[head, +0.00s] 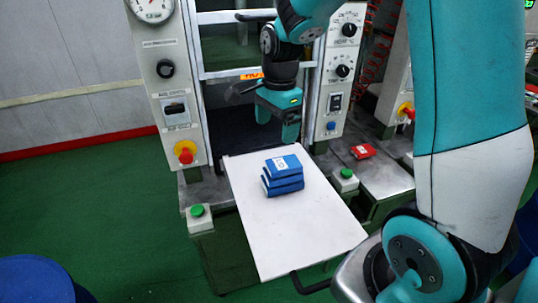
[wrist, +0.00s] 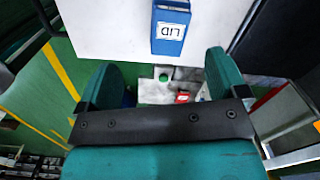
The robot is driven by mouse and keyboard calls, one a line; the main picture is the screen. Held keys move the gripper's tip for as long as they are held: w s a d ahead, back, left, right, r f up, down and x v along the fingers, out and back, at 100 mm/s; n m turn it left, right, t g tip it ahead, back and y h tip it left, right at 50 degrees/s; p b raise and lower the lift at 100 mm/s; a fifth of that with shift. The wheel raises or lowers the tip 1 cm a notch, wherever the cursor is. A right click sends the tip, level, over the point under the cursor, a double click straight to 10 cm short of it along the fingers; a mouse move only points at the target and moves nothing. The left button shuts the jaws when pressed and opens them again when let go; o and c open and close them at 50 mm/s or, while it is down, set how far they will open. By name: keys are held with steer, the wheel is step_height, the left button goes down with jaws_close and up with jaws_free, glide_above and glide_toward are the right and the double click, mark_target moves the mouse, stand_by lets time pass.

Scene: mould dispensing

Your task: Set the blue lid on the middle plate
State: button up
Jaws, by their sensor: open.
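The blue lid (head: 287,163) with a white label lies at the top of a small blue stack on the white tray (head: 285,235). It sits slightly askew over the blue layers below (head: 285,187), which seem to include the middle plate. Its LID lettering shows in the wrist view (wrist: 170,30), at the top edge. My gripper (head: 277,121) is open and empty, behind the stack and apart from it. In the wrist view its two fingers (wrist: 162,80) are spread with nothing between them. How closely the lid meets the layer below cannot be told.
The press frame (head: 201,80) and control panel (head: 341,75) stand on either side of my gripper. Green buttons (head: 198,211) (head: 346,173) flank the tray. A red block (head: 363,151) lies on the bench at right. The tray's front is clear.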

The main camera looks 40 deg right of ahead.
steer(key=s+a+r+n+y, duration=0.1)
steer(key=s+a+r+n, duration=0.2)
steer(key=s+a+n, duration=0.6)
steer(key=s+a+r+n+y, duration=0.2)
steer(key=s+a+r+n, duration=0.1)
steer(key=s+a+n, duration=0.6)
steer(key=s+n, duration=0.3)
steer(key=n, duration=0.3)
steer(key=shift+a+r+n+y, duration=0.3)
steer(key=shift+a+r+n, duration=0.05)
steer(key=shift+r+n, duration=0.05)
steer(key=shift+w+d, duration=0.1)
